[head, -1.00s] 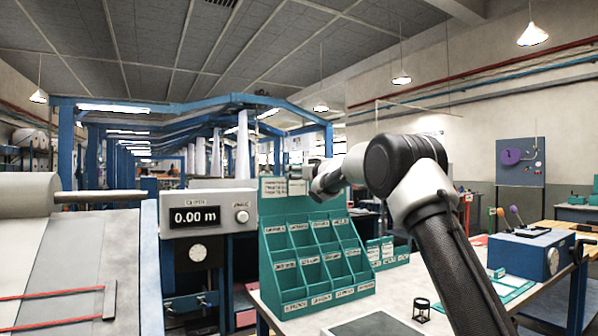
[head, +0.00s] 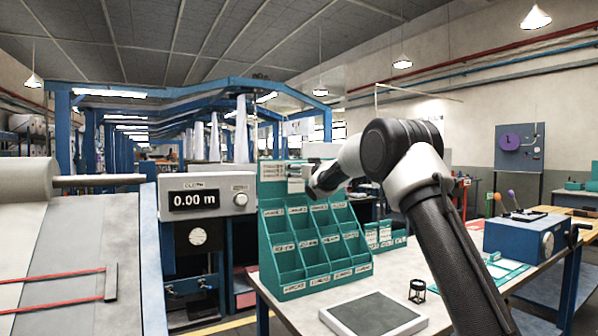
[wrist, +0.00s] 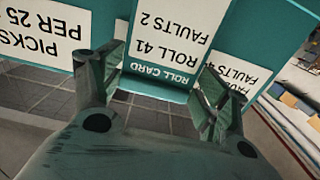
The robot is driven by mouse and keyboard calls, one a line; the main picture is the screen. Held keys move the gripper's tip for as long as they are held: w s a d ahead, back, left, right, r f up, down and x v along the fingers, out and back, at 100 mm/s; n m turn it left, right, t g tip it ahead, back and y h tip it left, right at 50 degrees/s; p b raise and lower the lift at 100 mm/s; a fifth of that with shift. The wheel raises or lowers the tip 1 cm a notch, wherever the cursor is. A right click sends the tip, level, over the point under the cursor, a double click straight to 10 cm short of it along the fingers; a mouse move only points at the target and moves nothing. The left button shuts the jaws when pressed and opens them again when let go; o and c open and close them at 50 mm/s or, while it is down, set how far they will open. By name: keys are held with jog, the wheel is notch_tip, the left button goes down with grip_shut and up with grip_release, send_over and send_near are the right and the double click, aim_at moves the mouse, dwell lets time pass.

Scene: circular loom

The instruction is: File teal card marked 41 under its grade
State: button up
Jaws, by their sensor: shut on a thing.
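The teal card marked "ROLL CARD, ROLL 41, FAULTS 2" (wrist: 165,75) shows upside down in the wrist view. My gripper (wrist: 158,88) is shut on it, with one finger at each side of the card. In the head view my wrist (head: 325,180) is in front of the top of the teal sorting rack (head: 276,264), and the card cannot be made out there. The rack has rows of open compartments with small white labels, too small to read. Behind the card in the wrist view is a teal board (wrist: 270,22) with white notices, one reading "PICKS PER 25" (wrist: 40,32).
A smaller teal holder (head: 388,240) stands right of the rack on the pale table (head: 450,268). A framed grey pad (head: 372,314), a small black stand (head: 417,291) and a blue box (head: 520,240) are also there. A "0.00 m" counter (head: 194,199) stands at left.

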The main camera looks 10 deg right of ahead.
aim_at(296, 187)
jog(key=shift+f, duration=0.2)
jog(key=shift+f, duration=0.75)
jog(key=shift+f, duration=0.3)
dwell(0.3)
jog(key=shift+f, duration=2.1)
jog(key=o, duration=1.2)
jog(key=v, duration=1.2)
